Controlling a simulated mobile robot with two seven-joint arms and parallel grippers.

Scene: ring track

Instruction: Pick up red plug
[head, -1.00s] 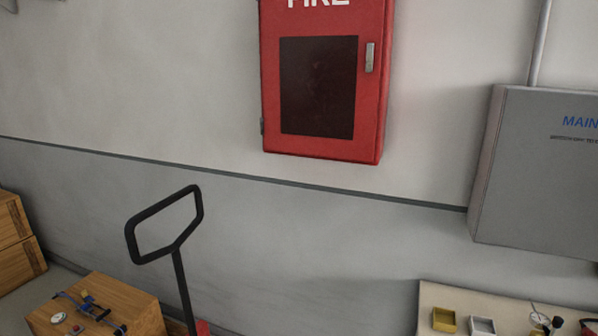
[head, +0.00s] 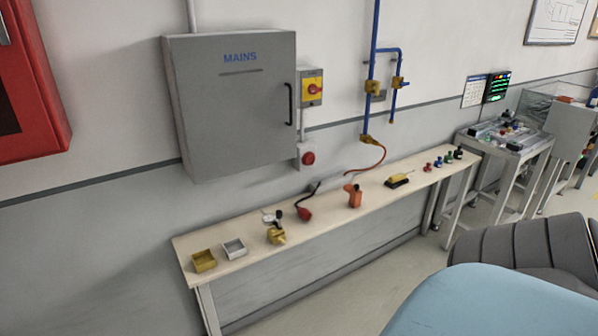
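A small red object with a dark cable (head: 304,214), which looks like the red plug, lies on the long narrow wooden bench (head: 330,203). It is near the middle of the bench, between a yellow piece and an orange tool. Its cable rises up and to the right. It is small in the picture, so its exact shape is hard to make out. Neither of my grippers shows in the head view.
A yellow tray (head: 204,261) and a white tray (head: 234,249) stand at the bench's left end. Near the plug are a yellow piece (head: 276,236) and an orange tool (head: 354,196). A grey mains cabinet (head: 228,105) hangs above. Floor shows in front of the bench.

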